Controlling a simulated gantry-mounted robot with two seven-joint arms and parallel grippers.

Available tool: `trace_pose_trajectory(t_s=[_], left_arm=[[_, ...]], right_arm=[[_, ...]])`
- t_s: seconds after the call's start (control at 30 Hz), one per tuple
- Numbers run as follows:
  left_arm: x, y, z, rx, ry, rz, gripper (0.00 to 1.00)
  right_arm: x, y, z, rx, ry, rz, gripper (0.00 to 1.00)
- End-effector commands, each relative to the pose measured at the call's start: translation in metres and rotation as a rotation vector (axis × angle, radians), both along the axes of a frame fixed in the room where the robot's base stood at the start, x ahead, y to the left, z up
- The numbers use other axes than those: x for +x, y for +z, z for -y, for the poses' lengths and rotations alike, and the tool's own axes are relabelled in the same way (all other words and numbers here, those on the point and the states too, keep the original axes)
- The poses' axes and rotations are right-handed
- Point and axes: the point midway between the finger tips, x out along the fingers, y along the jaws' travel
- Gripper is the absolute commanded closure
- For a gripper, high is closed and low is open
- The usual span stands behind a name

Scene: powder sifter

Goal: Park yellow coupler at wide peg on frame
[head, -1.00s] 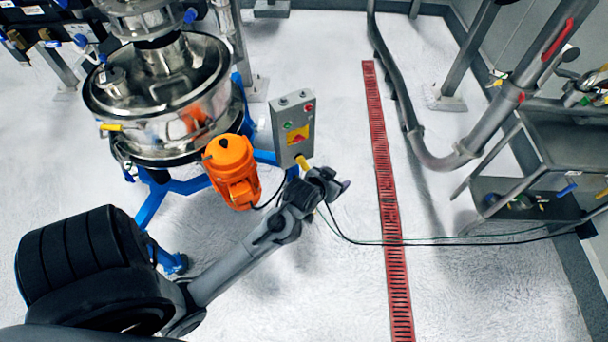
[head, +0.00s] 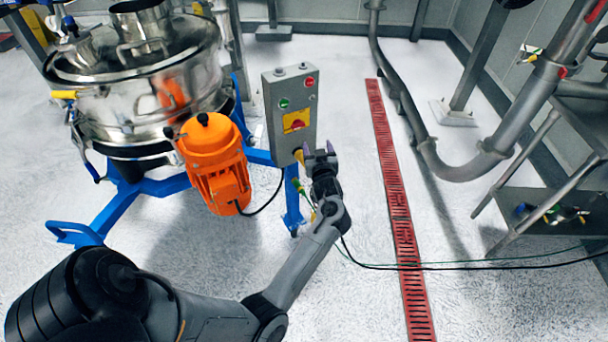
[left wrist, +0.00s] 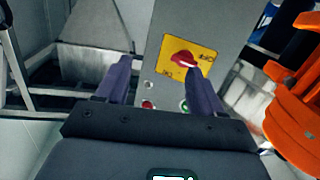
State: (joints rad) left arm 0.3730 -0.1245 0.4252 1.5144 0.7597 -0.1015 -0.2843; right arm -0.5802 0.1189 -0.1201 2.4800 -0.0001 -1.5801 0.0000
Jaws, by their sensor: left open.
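A small yellow piece (head: 299,156), which looks like the yellow coupler, sits at the lower edge of the grey control box (head: 276,130), partly hidden by my gripper. My left gripper (head: 319,151) is open, just right of the yellow piece, with its purple fingertips pointing up and away. In the left wrist view the open fingers (left wrist: 159,80) frame the control box (left wrist: 155,58) with nothing seen held between them. The blue frame (head: 150,187) stands under the steel sifter. I cannot make out a wide peg. My right gripper is not in view.
An orange motor (head: 214,160) hangs left of the control box. A green piece (head: 298,186) with a cable is just below my gripper.

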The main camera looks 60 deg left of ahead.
Motion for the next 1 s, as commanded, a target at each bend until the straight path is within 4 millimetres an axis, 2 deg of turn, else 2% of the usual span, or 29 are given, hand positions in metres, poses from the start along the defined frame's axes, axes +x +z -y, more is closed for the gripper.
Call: trace_pose_trajectory(t_s=[0.03, 0.2, 0.4, 0.53, 0.7, 1.0], left_arm=[[0.001, -0.028, -0.003, 0.007, 0.039, 0.007, 0.32], [-0.002, -0.066, -0.011, 0.045, 0.165, 0.011, 0.32], [-0.004, -0.101, -0.01, 0.08, 0.283, -0.006, 0.32], [-0.005, -0.116, -0.008, 0.098, 0.335, -0.02, 0.32], [-0.005, -0.125, -0.004, 0.111, 0.374, -0.034, 0.32], [-0.005, -0.127, -0.002, 0.119, 0.389, -0.043, 0.32]], right_arm=[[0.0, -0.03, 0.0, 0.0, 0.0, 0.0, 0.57], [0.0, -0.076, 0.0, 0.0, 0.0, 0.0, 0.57], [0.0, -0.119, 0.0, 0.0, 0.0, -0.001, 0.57], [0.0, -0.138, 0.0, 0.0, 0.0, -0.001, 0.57], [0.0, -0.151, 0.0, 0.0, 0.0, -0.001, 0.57], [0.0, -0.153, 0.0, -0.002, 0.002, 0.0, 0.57]])
